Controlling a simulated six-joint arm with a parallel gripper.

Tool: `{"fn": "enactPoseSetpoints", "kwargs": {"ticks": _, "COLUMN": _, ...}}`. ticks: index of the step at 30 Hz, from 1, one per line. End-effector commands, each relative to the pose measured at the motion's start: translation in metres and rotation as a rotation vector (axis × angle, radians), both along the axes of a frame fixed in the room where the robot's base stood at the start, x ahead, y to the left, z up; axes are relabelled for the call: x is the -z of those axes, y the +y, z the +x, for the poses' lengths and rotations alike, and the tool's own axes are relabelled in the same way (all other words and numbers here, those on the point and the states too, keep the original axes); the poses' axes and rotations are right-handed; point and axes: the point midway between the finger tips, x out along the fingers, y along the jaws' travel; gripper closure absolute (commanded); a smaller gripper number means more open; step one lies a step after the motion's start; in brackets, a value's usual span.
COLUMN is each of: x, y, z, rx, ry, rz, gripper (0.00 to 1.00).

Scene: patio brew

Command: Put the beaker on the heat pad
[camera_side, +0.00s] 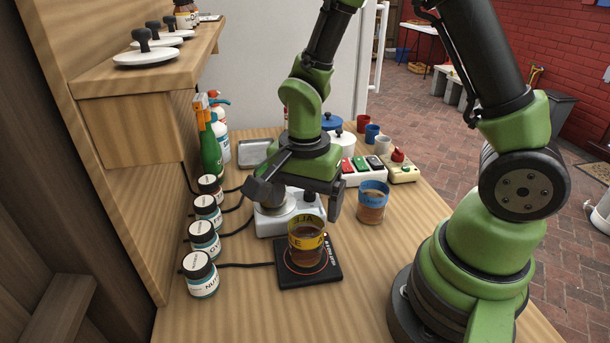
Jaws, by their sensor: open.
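A beaker of brown liquid with a yellow band (307,244) stands upright on the black heat pad (330,277), within its red ring. A second beaker with a blue band (372,203) stands on the table to the right and farther back, also holding brown liquid. My gripper (298,208) is open, its fingers spread wide just above and behind the yellow-banded beaker. It holds nothing that I can see. The task does not name which beaker is meant.
A white device with a round plate (272,226) stands behind the heat pad, partly hidden by my gripper. Several labelled jars (200,275) line the left side. A button box (360,172) and small cups (383,146) stand behind. A wooden shelf (150,80) overhangs the left.

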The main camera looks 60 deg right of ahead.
Motion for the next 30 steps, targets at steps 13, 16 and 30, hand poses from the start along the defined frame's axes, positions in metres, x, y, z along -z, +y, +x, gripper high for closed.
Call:
{"fn": "enactPoseSetpoints", "kwargs": {"ticks": 13, "x": -0.057, "y": 0.000, "z": -0.001, "rx": -0.035, "ry": -0.028, "rz": 0.008, "gripper": 0.11}}
{"fn": "enactPoseSetpoints", "kwargs": {"ticks": 16, "x": -0.079, "y": 0.000, "z": -0.007, "rx": -0.127, "ry": -0.096, "rz": 0.022, "gripper": 0.11}}
{"fn": "enactPoseSetpoints", "kwargs": {"ticks": 30, "x": -0.183, "y": 0.004, "z": -0.086, "rx": -0.852, "ry": -0.590, "rz": -0.095, "gripper": 0.11}}
